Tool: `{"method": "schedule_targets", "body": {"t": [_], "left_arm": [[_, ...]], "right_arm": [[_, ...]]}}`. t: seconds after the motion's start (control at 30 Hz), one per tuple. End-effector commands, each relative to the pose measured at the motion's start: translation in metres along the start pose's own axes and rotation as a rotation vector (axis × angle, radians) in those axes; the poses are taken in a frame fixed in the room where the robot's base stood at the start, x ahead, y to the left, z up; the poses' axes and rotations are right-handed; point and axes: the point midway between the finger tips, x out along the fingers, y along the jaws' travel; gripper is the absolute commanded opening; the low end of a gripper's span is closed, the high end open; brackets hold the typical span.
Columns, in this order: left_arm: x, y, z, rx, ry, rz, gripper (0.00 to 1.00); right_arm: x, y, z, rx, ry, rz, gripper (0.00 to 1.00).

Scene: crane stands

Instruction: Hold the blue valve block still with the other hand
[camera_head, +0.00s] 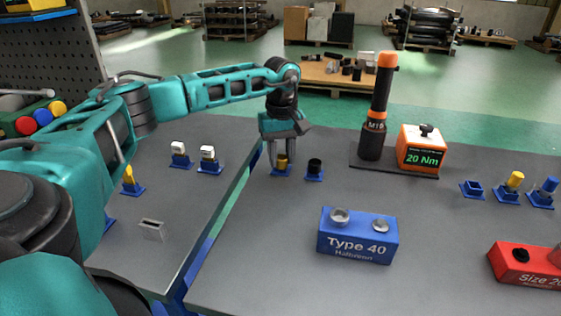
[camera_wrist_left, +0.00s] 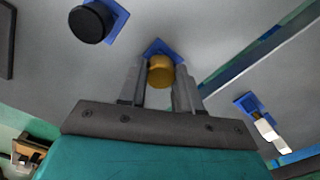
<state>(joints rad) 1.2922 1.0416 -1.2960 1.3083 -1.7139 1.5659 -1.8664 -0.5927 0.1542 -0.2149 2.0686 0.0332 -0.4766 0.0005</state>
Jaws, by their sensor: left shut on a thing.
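The blue valve block (camera_head: 357,236), marked "Type 40", lies on the grey table in the middle of the head view, with two round metal fittings on its top. My left gripper (camera_head: 283,162) is at the far part of the table, well beyond the block and to its left. It is shut on a brass-yellow cylinder (camera_head: 281,162) that stands in a small blue holder (camera_head: 281,172). The left wrist view shows the cylinder (camera_wrist_left: 161,71) between the two fingers. My right gripper does not show in either view.
A black cap (camera_head: 314,166) in a blue holder stands just right of my left gripper. An orange torque unit (camera_head: 421,148) and tall M16 tool (camera_head: 375,110) stand behind. A red block (camera_head: 525,265) lies at right. A gap divides the tables.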

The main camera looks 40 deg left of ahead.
Motion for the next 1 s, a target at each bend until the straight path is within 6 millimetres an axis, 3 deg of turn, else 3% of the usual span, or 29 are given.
{"method": "schedule_targets", "body": {"t": [0.1, 1.0], "left_arm": [[0.000, 0.000, 0.000, 0.000, 0.000, 0.000, 0.00], [-0.038, 0.000, 0.000, 0.001, 0.000, -0.001, 0.00]], "right_arm": [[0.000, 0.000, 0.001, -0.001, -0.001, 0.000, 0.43], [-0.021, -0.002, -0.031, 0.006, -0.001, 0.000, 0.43]]}}
